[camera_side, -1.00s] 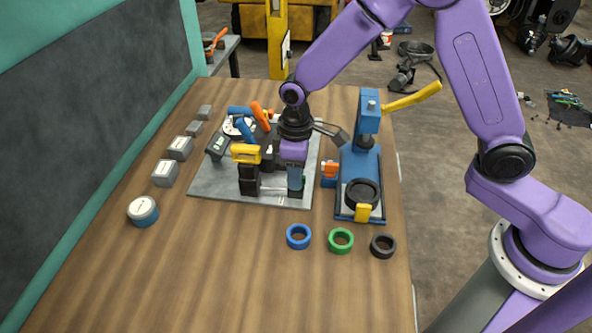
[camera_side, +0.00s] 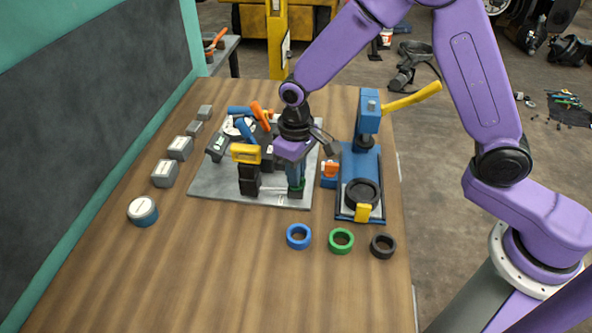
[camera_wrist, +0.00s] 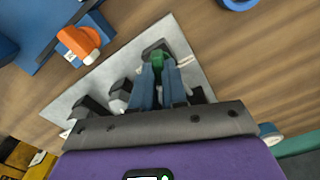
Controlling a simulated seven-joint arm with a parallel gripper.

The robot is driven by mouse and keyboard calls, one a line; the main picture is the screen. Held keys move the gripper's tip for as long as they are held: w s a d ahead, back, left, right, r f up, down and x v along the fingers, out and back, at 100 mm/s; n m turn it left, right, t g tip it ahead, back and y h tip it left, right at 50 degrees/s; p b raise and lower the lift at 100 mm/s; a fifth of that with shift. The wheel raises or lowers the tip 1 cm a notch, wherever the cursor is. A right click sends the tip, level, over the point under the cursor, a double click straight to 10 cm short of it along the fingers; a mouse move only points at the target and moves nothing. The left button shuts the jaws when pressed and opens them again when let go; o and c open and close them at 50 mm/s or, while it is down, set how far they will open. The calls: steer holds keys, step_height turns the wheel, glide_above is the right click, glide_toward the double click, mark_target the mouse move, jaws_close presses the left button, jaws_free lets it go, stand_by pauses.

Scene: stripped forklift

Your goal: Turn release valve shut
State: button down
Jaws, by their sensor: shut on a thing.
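A small green knob (camera_wrist: 157,58) stands on a dark block at the front right corner of the grey plate (camera_side: 218,182). My gripper (camera_wrist: 159,78) points down over it with its blue fingers shut on it. In the side view my gripper (camera_side: 296,180) hides most of the knob; a little green (camera_side: 299,185) shows between the fingers. An orange knob (camera_side: 330,168) sits on the left side of the blue press (camera_side: 362,160), right of my gripper and apart from it. It also shows in the wrist view (camera_wrist: 80,42). No label names the release valve.
A black post with a yellow top (camera_side: 246,154) stands close left of my gripper. Blue (camera_side: 299,236), green (camera_side: 341,241) and black (camera_side: 382,246) rings lie in front. The press's yellow lever (camera_side: 412,96) sticks out right. The front of the wooden table is clear.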

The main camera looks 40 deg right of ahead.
steer(key=m, duration=1.2)
steer(key=shift+m, duration=0.4)
stand_by(0.3)
steer(key=c, duration=1.2)
jaws_free()
steer(key=shift+o, duration=0.2)
steer(key=shift+r, duration=0.1)
step_height(320, 180, up, 17)
steer(key=shift+s+r, duration=0.1)
